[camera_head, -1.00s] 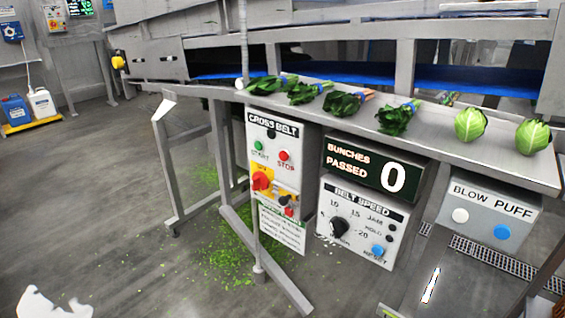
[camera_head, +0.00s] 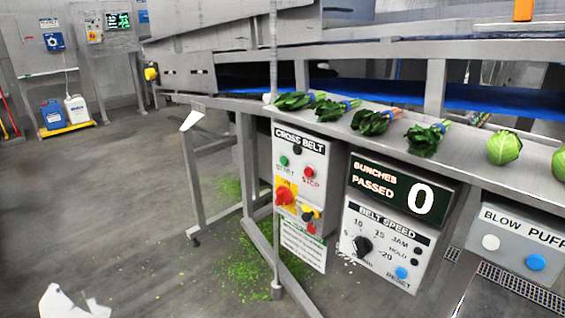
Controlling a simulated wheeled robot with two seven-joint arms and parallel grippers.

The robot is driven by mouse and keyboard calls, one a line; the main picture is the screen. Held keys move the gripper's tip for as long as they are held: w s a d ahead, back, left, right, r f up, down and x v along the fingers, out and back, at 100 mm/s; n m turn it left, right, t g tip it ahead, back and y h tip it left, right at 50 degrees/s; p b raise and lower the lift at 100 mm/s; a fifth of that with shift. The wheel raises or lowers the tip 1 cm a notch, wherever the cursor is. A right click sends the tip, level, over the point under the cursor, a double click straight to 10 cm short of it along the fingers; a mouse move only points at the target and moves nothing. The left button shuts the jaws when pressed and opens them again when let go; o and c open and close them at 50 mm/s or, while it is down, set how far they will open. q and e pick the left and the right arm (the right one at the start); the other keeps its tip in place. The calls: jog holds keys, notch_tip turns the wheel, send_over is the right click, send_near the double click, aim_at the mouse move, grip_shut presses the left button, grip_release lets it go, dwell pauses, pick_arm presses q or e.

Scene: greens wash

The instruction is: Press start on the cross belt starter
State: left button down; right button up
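The cross belt starter is a white box labelled CROSS BELT (camera_head: 301,190) under the metal shelf, right of centre. It has a green START button (camera_head: 284,161), a red STOP button (camera_head: 308,172), a red rotary switch on a yellow plate (camera_head: 285,196), and smaller yellow and red parts below. A thin vertical pole (camera_head: 275,230) stands in front of its left edge. A white piece (camera_head: 70,302) at the bottom left may be part of my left arm; no fingertips show. My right gripper is not in view.
Greens (camera_head: 428,138) lie along the shelf above. A metal frame (camera_head: 193,190) stands left of the starter. The floor (camera_head: 110,205) further left is clear.

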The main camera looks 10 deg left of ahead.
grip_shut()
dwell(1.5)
